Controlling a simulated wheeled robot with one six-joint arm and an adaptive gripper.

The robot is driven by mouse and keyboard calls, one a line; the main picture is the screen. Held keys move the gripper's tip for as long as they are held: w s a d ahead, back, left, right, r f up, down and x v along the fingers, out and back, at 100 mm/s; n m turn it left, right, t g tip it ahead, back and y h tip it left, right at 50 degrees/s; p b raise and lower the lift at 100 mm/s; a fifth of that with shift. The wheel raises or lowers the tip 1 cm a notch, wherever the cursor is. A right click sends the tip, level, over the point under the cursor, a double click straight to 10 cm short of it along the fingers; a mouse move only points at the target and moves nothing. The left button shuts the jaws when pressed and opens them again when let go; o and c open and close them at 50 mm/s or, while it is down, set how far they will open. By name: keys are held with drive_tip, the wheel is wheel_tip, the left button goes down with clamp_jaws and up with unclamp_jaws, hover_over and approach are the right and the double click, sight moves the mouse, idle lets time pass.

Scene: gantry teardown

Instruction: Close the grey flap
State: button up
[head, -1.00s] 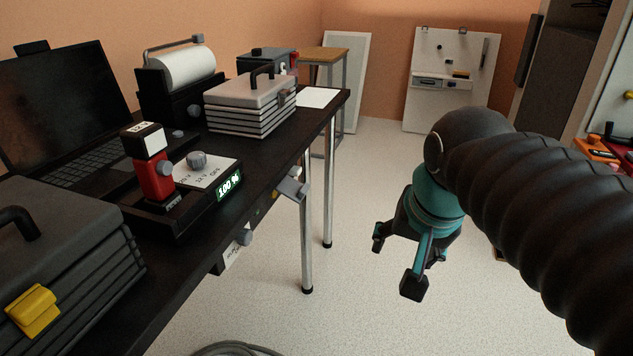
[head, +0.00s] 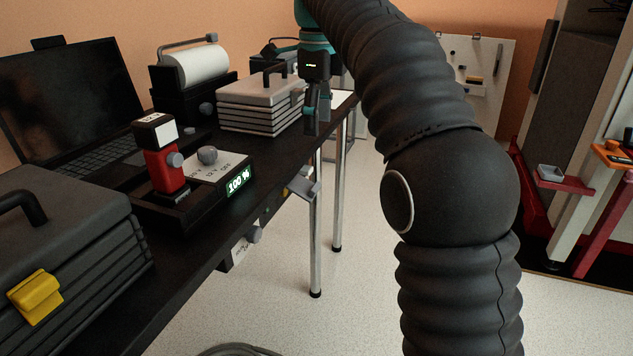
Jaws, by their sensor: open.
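A small grey flap (head: 304,188) sticks out from the front edge of the black workbench (head: 185,268), near the metal legs. It looks swung outward, standing away from the edge. My gripper (head: 317,126) is open and empty, with its fingers pointing down. In the picture it is above the flap and just right of the light grey case. It appears apart from both; its exact distance from the flap cannot be told from this view.
The bench holds a light grey case (head: 262,103), a charger with a red battery (head: 166,172), a laptop (head: 62,100), a paper roll (head: 195,66) and a dark toolbox (head: 60,235). A grey knob (head: 253,234) sits below the edge.

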sight(316, 186)
drive_tip(key=f+b, duration=0.3)
drive_tip(key=f, duration=0.4)
drive_tip(key=f+b, duration=0.2)
drive_tip(key=f, duration=0.5)
drive_tip(key=shift+w+a+b, duration=0.1)
drive_tip(key=shift+a+b, duration=0.1)
drive_tip(key=shift+b, duration=0.2)
drive_tip(key=shift+r, duration=0.1)
drive_tip(key=shift+c, duration=0.3)
drive_tip(key=c, duration=1.1)
